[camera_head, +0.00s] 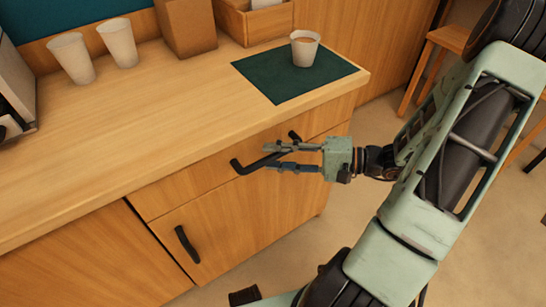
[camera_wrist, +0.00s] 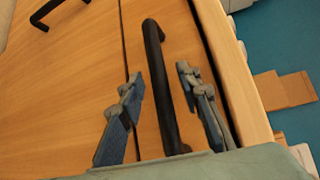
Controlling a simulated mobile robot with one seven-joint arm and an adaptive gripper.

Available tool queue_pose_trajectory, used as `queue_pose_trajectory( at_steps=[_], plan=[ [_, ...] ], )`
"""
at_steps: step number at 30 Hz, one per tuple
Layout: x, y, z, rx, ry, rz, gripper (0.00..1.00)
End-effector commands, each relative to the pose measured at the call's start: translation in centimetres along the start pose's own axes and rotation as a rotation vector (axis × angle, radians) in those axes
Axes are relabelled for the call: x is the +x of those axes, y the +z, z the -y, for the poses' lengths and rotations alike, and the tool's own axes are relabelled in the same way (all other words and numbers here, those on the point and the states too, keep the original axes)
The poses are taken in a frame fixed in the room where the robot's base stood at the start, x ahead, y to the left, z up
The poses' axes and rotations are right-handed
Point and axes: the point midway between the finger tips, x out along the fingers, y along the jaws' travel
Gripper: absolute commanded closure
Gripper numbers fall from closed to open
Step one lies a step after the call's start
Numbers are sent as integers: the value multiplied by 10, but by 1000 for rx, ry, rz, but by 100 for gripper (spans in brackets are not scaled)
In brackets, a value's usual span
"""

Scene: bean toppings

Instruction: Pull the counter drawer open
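The counter drawer (camera_head: 185,185) is a wooden front just under the countertop, and it looks closed. Its black bar handle (camera_head: 240,167) runs along the front; in the wrist view the same handle (camera_wrist: 158,75) stands between my two fingers. My gripper (camera_head: 270,156) is in front of the drawer with its fingers on either side of the handle's middle. In the wrist view my gripper (camera_wrist: 160,82) is open, with a visible gap between each finger and the bar. The fingers hide part of the handle in the head view.
Below is a cabinet front with its own black handle (camera_head: 187,244). On the countertop (camera_head: 150,125) stand two white cups, a wooden box (camera_head: 187,28), and a cup (camera_head: 304,48) on a green mat (camera_head: 265,78). A wooden stool (camera_head: 447,40) stands beyond.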

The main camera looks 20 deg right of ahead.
Motion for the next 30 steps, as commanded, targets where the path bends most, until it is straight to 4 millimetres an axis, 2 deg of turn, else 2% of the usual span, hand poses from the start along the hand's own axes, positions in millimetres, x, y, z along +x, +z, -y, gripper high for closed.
queue_pose_trajectory(
  at_steps=[4,12,21,30],
  plan=[
    [9,0,0,0,1,1,68],
    [10,0,0,0,1,0,68],
    [10,0,0,0,1,0,100],
    [9,0,0,0,1,0,100]
  ],
)
